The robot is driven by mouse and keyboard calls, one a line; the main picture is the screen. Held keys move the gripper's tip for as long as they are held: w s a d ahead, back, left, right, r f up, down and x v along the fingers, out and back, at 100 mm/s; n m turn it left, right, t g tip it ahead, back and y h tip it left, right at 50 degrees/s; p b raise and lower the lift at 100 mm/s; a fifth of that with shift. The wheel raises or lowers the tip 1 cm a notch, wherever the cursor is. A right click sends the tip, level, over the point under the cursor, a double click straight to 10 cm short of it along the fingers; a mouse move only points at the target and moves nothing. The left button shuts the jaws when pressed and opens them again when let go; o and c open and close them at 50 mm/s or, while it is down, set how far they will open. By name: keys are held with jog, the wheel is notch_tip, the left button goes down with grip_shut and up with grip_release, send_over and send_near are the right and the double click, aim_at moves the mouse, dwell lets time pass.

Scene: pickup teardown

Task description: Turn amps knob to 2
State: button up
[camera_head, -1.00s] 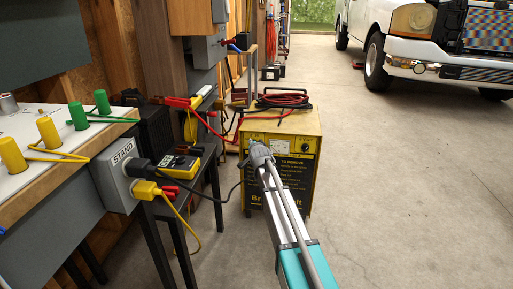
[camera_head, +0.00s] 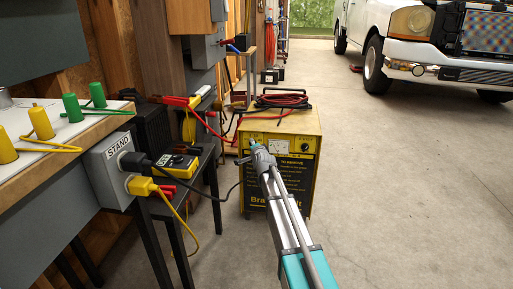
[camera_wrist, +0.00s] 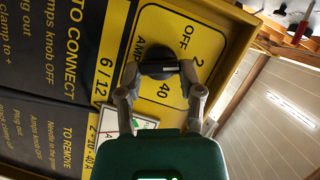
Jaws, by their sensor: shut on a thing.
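The yellow and black battery charger (camera_head: 312,125) stands on the floor ahead. In the wrist view its yellow amps panel (camera_wrist: 177,28) fills the upper middle, with the printed marks OFF, 2, 40 and AMPS tilted in the picture. The round black amps knob (camera_wrist: 158,48) sits among these marks. My gripper (camera_wrist: 159,73) is shut on the knob, with one finger on each side of its raised bar. Which mark the knob points at cannot be told. In the head view my gripper (camera_head: 247,158) is at the charger's upper left front and hides the knob.
Red cables (camera_head: 283,100) lie on top of the charger. A black table (camera_head: 195,178) with a yellow meter stands to its left. A grey box marked STAND (camera_head: 115,178) and a bench are nearer left. A white truck (camera_head: 408,45) is at back right. The floor at right is clear.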

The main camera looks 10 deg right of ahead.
jog(key=shift+s+f, duration=0.1)
jog(key=shift+s, duration=0.1)
jog(key=o, duration=1.1)
jog(key=shift+w, duration=0.1)
jog(key=shift+o, duration=0.2)
jog(key=s+r+n+g+p, duration=0.2)
jog(key=s+n+g+p, duration=0.7)
jog(key=s, duration=1.3)
jog(key=s+r+n+g+p, duration=0.35)
jog(key=s+g+p, duration=0.6)
jog(key=s, duration=1.35)
notch_tip(320, 180, up, 36)
jog(key=t+p, duration=0.2)
jog(key=p, duration=3.7)
jog(key=shift+w+d+r+n+h, duration=0.2)
jog(key=shift+d+r+n+h, duration=0.1)
jog(key=shift+n+h, duration=0.1)
